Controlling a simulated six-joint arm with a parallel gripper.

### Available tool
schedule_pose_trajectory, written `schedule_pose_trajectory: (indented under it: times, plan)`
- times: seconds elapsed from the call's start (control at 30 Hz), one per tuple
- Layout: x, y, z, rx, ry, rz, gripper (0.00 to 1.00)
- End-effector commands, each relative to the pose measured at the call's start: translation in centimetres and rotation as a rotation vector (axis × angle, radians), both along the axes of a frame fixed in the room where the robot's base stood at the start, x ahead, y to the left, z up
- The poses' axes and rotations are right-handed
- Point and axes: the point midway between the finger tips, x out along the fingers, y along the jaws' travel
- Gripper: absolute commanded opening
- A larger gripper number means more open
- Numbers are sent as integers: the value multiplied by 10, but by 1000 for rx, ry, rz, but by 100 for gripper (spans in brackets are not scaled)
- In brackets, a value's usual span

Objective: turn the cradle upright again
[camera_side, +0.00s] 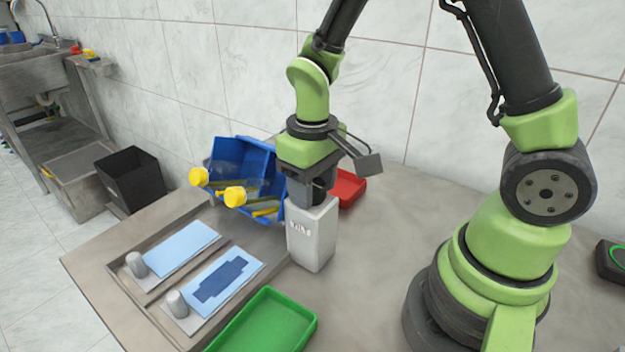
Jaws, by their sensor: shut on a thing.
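The blue cradle (262,162) is tilted over, its open side facing the camera and the left. Clear tubes with yellow caps (235,196) lie in it, and the caps stick out past its lower left edge.
A grey fixture with two light blue pads (182,248) and two metal knobs (177,303) lies in front on the left. A green tray (265,325) is at the front, a red tray (350,188) behind the gripper. A black bin (130,178) stands beyond the table's left edge.

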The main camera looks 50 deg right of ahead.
Motion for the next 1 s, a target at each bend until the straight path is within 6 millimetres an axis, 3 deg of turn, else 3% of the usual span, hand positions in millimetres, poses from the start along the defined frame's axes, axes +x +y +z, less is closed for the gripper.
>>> schedule_pose_trajectory:
  times: [0.3, 0.57, 0.6, 0.67, 1.0]
  plan:
    - [0, 0, 1, 0, -1, 466, 22]
    - [0, 0, 1, 0, -1, 508, 22]
    - [0, 0, 1, 0, -1, 507, 49]
    - [0, 0, 1, 0, -1, 506, 63]
    - [0, 0, 0, 0, 0, 467, 66]
